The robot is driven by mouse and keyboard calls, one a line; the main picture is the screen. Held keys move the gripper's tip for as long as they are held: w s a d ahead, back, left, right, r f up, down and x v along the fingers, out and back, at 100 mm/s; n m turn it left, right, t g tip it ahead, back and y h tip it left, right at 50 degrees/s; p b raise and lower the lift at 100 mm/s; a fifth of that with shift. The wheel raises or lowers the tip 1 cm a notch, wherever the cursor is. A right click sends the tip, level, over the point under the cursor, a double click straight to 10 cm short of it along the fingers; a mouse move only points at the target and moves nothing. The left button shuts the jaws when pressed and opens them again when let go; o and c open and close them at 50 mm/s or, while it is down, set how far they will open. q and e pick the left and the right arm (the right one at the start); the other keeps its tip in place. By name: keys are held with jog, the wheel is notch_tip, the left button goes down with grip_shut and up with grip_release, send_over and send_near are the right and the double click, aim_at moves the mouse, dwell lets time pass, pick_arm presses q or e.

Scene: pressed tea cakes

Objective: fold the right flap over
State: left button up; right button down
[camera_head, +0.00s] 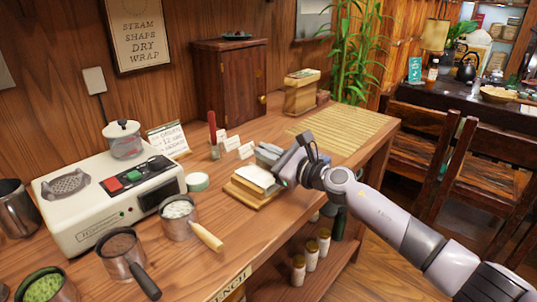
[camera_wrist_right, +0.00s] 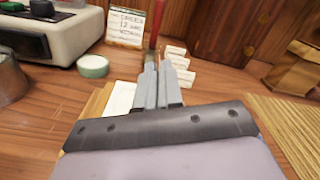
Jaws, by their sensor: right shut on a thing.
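A white paper wrapper (camera_head: 256,177) lies on a small wooden board (camera_head: 246,196) near the front edge of the bench. My right gripper (camera_head: 268,154) is at the right and far side of the wrapper, with its arm coming in from the right. In the right wrist view its grey fingers (camera_wrist_right: 160,88) are close together, beside the white wrapper (camera_wrist_right: 120,98). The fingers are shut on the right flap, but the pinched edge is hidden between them. My left gripper is not in view.
A white steamer machine (camera_head: 105,200) and a metal pot of white stuff (camera_head: 178,215) stand left of the board. A green-white tape roll (camera_head: 197,182), a red-handled tool (camera_head: 213,135) and small cards (camera_head: 231,143) stand behind. A bamboo mat (camera_head: 345,128) lies at the right.

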jog(key=shift+s+a+f+n+b, duration=0.2)
jog(key=shift+n+b, duration=0.1)
jog(key=shift+n, duration=0.3)
jog(key=shift+s+a+f+n+b, duration=0.2)
jog(key=shift+n+b, duration=0.1)
jog(key=shift+n, duration=0.3)
jog(key=shift+s+a+f+n+b, duration=0.15)
jog(key=shift+n+b, duration=0.2)
jog(key=shift+n, duration=0.55)
jog(key=shift+s+a+f+n, duration=0.1)
jog(key=shift+f+n, duration=0.05)
jog(key=shift+n, duration=0.25)
jog(key=c, duration=1.4)
grip_release()
jog(key=shift+o, duration=0.2)
